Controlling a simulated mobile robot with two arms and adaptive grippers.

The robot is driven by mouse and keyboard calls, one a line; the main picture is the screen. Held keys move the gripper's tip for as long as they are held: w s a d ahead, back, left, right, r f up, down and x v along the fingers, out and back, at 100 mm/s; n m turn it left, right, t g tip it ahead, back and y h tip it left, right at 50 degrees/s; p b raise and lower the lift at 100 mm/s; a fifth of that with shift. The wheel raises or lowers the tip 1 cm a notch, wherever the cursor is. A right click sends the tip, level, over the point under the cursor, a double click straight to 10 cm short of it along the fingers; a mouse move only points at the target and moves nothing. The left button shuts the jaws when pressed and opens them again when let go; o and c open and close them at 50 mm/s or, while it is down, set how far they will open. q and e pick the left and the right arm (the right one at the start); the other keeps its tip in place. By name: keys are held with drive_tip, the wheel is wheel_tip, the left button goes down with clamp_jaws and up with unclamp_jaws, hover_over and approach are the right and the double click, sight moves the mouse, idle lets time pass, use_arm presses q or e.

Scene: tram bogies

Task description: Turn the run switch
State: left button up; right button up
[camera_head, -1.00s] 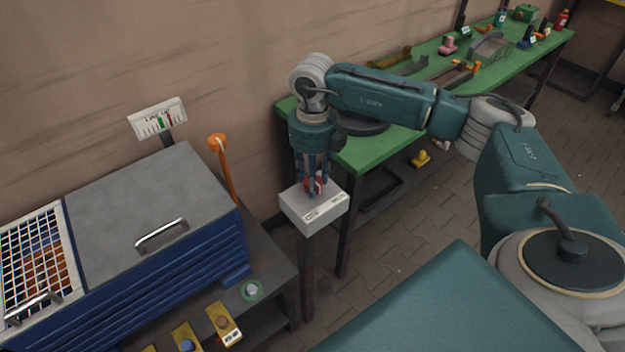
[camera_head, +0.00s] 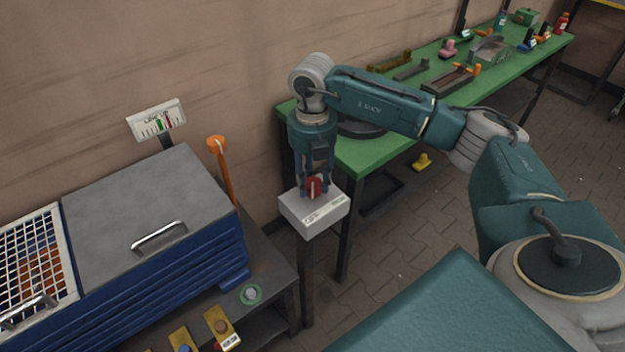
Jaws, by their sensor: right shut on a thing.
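The run switch is a red knob (camera_head: 314,187) on top of a pale grey box (camera_head: 313,214), which stands on a dark post. My right gripper (camera_head: 315,190) points straight down over the box, its fingers on either side of the red knob and shut on it. The knob's white mark faces the camera. The label on the box's front is too small to read surely. My left gripper is not in view.
A blue cabinet (camera_head: 205,262) with a grey lid stands at the left, with an orange-topped lever (camera_head: 217,145) and a gauge (camera_head: 157,119) behind it. A green bench (camera_head: 373,154) holding several tools runs along the wall at the right.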

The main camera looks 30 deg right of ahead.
sight(312, 185)
drive_tip(key=shift+s+a+f, duration=0.15)
drive_tip(key=shift+s+f, duration=0.1)
drive_tip(key=shift+s, duration=0.05)
drive_tip(key=o, duration=1.1)
drive_tip(key=shift+r, duration=0.1)
drive_tip(key=shift+o, duration=0.2)
drive_tip(key=shift+r, duration=0.1)
drive_tip(key=shift+w+r, duration=0.1)
drive_tip(key=shift+r, duration=0.05)
drive_tip(key=shift+w+r, duration=0.1)
drive_tip(key=shift+r, duration=0.2)
wheel_tip(312, 185, up, 11)
